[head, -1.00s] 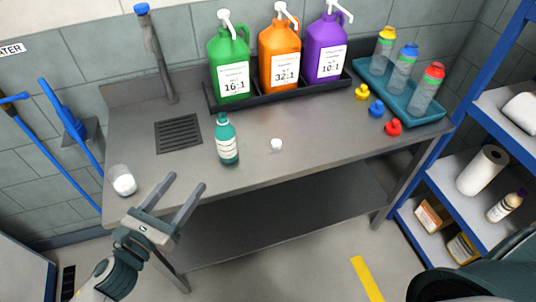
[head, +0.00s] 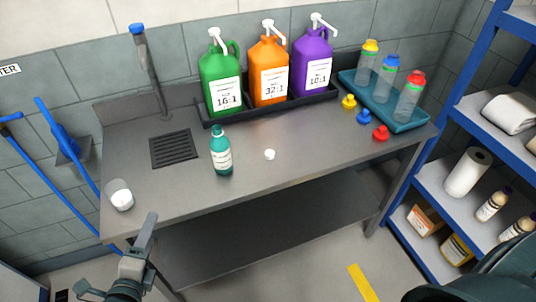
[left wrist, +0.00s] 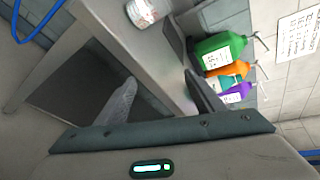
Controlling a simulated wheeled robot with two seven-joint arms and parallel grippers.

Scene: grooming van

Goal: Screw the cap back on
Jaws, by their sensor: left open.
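A teal bottle (head: 221,155) with a white label stands upright on the grey metal table (head: 300,160). A small white cap (head: 270,154) lies on the table to its right, apart from it. Its details are too small to tell. My left gripper (head: 146,234) is in front of the table's near left edge, below and left of the bottle. In the left wrist view its two fingers (left wrist: 163,95) are apart with nothing between them. My right gripper is not in view.
Green (head: 221,85), orange (head: 268,75) and purple (head: 312,68) pump jugs stand in a black tray. Yellow (head: 349,101), blue (head: 363,116) and red (head: 381,133) pieces lie beside a teal tray (head: 420,125) of clear bottles. A white-filled cup (head: 121,196) stands near the left edge.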

